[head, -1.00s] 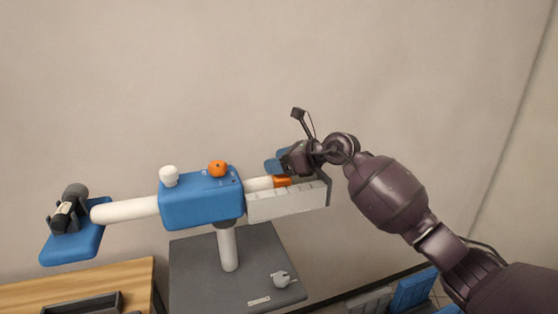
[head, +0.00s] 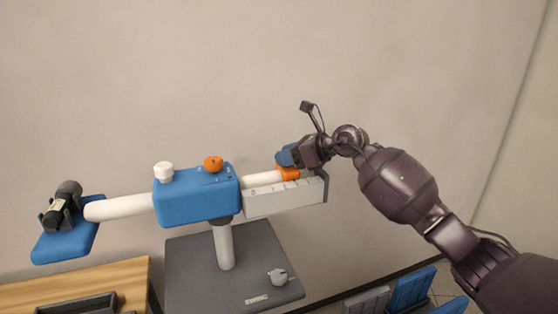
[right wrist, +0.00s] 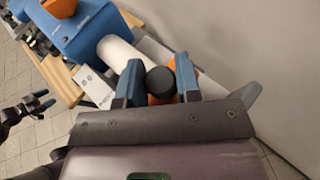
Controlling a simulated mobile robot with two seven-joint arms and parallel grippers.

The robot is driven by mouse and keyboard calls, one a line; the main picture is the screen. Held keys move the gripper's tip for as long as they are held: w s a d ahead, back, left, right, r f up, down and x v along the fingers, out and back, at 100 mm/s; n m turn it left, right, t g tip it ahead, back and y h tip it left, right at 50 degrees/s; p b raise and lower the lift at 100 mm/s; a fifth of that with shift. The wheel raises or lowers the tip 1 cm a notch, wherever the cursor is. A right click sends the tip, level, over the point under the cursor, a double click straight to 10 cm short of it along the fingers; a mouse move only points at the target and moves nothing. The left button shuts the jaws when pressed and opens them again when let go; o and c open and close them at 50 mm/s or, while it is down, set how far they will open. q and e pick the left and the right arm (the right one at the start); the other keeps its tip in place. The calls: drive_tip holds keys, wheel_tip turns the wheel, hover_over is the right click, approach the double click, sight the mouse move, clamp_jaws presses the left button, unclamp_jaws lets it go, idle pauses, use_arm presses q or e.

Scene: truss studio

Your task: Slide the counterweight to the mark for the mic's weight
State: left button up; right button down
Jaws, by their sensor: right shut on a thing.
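The orange counterweight (head: 289,173) sits around the white tube of the beam, near its right end, behind a white scale plate (head: 284,197) with marks. My right gripper (head: 287,157) is shut on the counterweight's dark round knob (right wrist: 160,81), between its blue fingers in the right wrist view. Orange shows beside and below the knob there. The dark mic (head: 62,205) lies in a cradle on the blue tray (head: 66,245) at the beam's left end. My left gripper (right wrist: 44,100) shows small in the right wrist view, empty, fingertips apart. The scale's figures are too small to read.
The blue beam housing (head: 197,195) carries a white knob (head: 163,171) and an orange knob (head: 213,163). It stands on a post over a grey base (head: 190,265). A wooden table (head: 128,275) is at lower left. Blue panels (head: 412,290) stand at lower right.

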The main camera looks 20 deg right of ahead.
use_arm(q)
drive_tip(key=shift+w+r, duration=0.15)
drive_tip(key=shift+r, duration=0.05)
use_arm(e)
drive_tip(key=c, duration=0.8)
unclamp_jaws()
use_arm(q)
drive_tip(key=shift+f+b, duration=0.8)
drive_tip(key=shift+f, duration=0.05)
use_arm(e)
drive_tip(key=v, duration=1)
drive_tip(key=shift+s+d+r, duration=0.15)
drive_tip(key=shift+s+d, duration=0.1)
